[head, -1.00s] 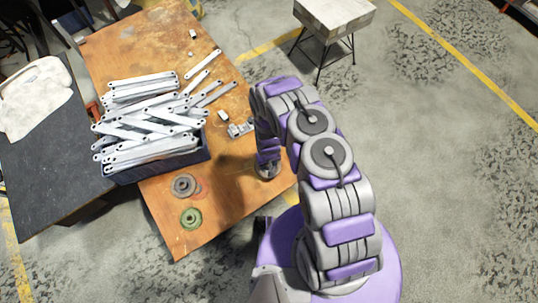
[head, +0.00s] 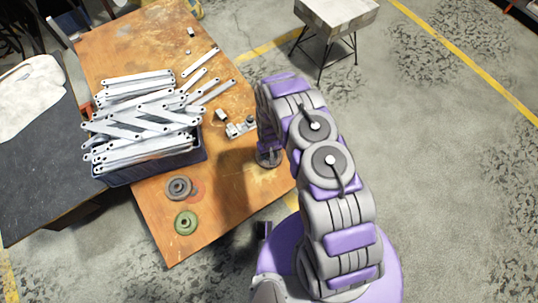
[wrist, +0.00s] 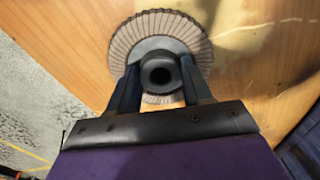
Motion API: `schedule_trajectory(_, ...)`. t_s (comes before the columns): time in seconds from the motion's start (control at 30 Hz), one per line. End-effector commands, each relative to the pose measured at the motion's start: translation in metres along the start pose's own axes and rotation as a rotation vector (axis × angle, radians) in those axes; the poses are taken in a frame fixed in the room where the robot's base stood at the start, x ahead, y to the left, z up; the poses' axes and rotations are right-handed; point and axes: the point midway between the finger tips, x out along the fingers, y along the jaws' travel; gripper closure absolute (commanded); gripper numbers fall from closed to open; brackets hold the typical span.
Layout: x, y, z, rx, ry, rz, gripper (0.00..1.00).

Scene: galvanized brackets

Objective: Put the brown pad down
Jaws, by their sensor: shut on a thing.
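The brown pad is a round, pleated disc with a dark hub, and it shows in the wrist view (wrist: 185,32). My gripper (wrist: 160,76) is shut on the hub, with one finger on each side. The pad is over the wooden table (wrist: 70,40); I cannot tell whether it touches the top. In the head view my gripper (head: 268,158) is above the table's right part, near its right edge, and the pad is mostly hidden by my arm.
A dark blue bin (head: 150,172) heaped with galvanized brackets (head: 145,120) stands on the table. A grey disc (head: 178,188), a reddish disc (head: 197,189) and a green disc (head: 186,222) lie at the front. Small metal parts (head: 240,128) lie just left of my arm.

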Motion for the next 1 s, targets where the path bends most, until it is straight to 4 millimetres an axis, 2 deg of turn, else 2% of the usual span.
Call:
schedule_trajectory(0.03, 0.0068, -0.0003, 0.0005, -0.001, -0.001, 0.000, 0.75)
schedule_trajectory(0.33, 0.0061, -0.0002, 0.0002, -0.001, 0.000, 0.000, 0.75)
schedule_trajectory(0.37, 0.0062, -0.0002, 0.0003, -0.001, 0.000, 0.000, 0.49)
schedule_trajectory(0.6, 0.0059, -0.0002, 0.0001, 0.000, 0.000, 0.000, 0.26)
schedule_trajectory(1.0, 0.0003, -0.0001, -0.0005, 0.000, 0.001, 0.000, 0.25)
